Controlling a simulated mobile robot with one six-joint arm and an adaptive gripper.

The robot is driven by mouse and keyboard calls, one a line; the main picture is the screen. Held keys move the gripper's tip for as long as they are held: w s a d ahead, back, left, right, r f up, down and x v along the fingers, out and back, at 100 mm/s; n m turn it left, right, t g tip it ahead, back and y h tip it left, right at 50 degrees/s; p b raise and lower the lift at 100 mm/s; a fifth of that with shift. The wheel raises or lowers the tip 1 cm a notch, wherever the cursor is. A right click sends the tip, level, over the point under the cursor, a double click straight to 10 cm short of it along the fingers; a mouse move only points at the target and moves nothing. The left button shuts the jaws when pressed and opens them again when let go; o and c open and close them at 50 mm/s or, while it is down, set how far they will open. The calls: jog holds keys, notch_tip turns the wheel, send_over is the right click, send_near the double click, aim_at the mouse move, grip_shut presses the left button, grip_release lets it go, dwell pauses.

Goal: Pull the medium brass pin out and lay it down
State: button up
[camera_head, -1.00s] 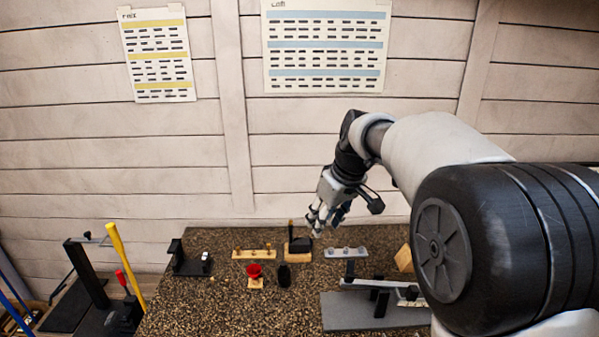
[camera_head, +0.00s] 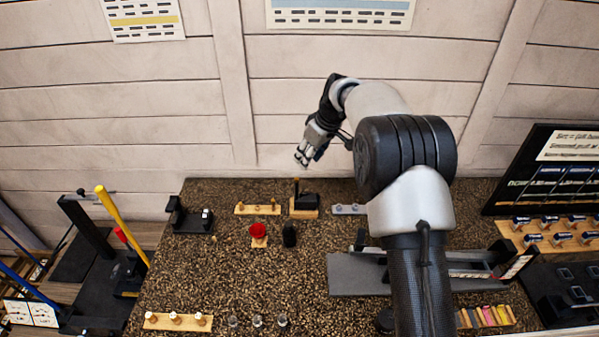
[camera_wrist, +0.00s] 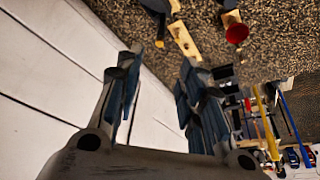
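A wooden strip (camera_head: 243,210) with a few small brass-coloured pins stands at the back of the bench. Another wooden strip (camera_head: 188,325) with pale-topped brass pins lies at the front left. The pins are too small to tell which one is medium. My gripper (camera_head: 303,158) is above the back edge of the bench, near the wall, apart from both strips. In the wrist view my gripper (camera_wrist: 160,95) has its fingers spread with nothing between them. The back strip also shows in the wrist view (camera_wrist: 183,40), beyond the fingers; its pins are not clear there.
A wooden block with a black part (camera_head: 304,206) stands below my gripper. A red cup (camera_head: 258,231) and a black object (camera_head: 289,235) stand in front. A grey plate with a fixture (camera_head: 355,278) lies to the right.

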aim_at(296, 178)
jog(key=x, duration=1.2)
jog(key=shift+f, duration=0.1)
jog(key=shift+c, duration=0.2)
grip_shut()
dwell(0.5)
jog(key=shift+r, duration=0.25)
jog(key=shift+r+p, duration=0.8)
jog(key=shift+r, duration=1.1)
jog(key=shift+r, duration=0.15)
